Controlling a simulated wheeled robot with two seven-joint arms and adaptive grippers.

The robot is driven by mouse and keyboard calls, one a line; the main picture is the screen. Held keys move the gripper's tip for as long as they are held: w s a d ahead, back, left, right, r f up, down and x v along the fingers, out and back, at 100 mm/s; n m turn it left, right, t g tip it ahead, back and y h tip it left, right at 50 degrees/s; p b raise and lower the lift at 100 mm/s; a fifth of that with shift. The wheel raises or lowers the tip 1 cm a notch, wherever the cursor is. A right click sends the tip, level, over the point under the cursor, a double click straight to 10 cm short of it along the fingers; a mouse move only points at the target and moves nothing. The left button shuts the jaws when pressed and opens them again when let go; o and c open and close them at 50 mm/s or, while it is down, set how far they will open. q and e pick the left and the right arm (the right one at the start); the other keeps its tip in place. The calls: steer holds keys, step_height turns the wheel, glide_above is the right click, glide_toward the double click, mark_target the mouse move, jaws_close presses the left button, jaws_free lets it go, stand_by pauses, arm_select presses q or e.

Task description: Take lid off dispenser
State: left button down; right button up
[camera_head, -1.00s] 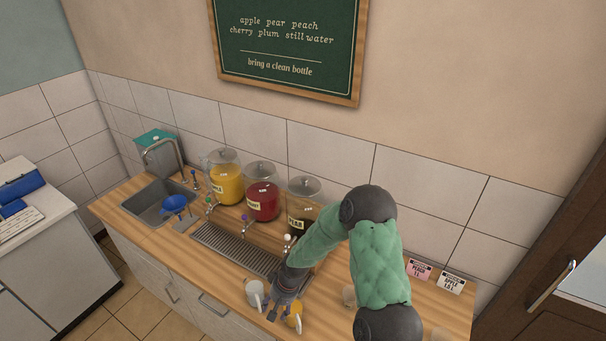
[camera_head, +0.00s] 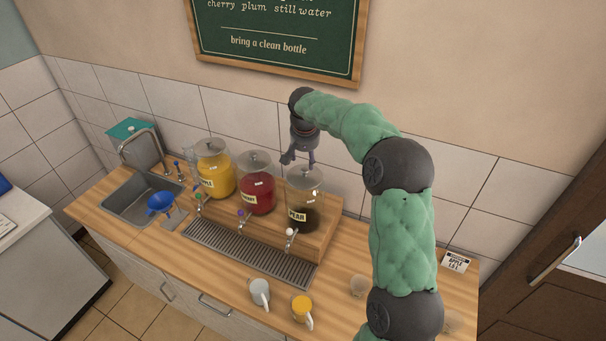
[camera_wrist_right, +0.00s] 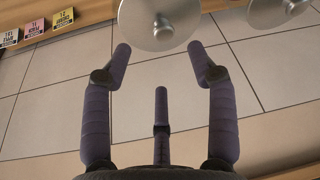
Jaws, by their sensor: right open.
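Three glass dispensers stand in a row on a wooden stand. The yellow one (camera_head: 215,180) is at the left, the red one (camera_head: 257,196) in the middle, and the dark pear one (camera_head: 302,212) at the right. Each has a round lid with a small knob. My right gripper (camera_head: 299,162) is open and empty, pointing down just above the pear dispenser's lid (camera_head: 305,176). In the right wrist view the open fingers (camera_wrist_right: 160,65) are just short of a round metal lid (camera_wrist_right: 160,20), with nothing between them. My left gripper is not in view.
A second lid (camera_wrist_right: 292,8) shows at the wrist view's top right. A white mug (camera_head: 260,291) and an orange-filled mug (camera_head: 301,307) stand in front of the drip tray (camera_head: 225,246). A sink (camera_head: 140,200) and a blue funnel (camera_head: 160,202) are at the left. The tiled wall is close behind.

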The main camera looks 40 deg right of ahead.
mark_target(304, 169)
steer(key=f, duration=0.1)
steer(key=w+f, duration=0.1)
steer(key=f, duration=0.1)
steer(key=shift+w+d+f, duration=0.15)
steer(key=shift+w+d, duration=0.15)
steer(key=shift+w, duration=0.1)
steer(key=shift+w+f+p, duration=0.15)
steer(key=shift+f+p, duration=0.05)
steer(key=shift+p, duration=0.1)
steer(key=shift+d+f, duration=0.15)
steer(key=shift+f, duration=0.15)
steer(key=p+x, duration=0.2)
steer(key=x, duration=0.2)
steer(key=shift+d, duration=0.1)
steer(key=shift+r, duration=0.1)
steer(key=shift+c, duration=0.2)
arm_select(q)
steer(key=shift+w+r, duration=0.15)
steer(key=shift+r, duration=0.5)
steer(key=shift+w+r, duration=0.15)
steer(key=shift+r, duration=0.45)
arm_select(e)
jaws_close()
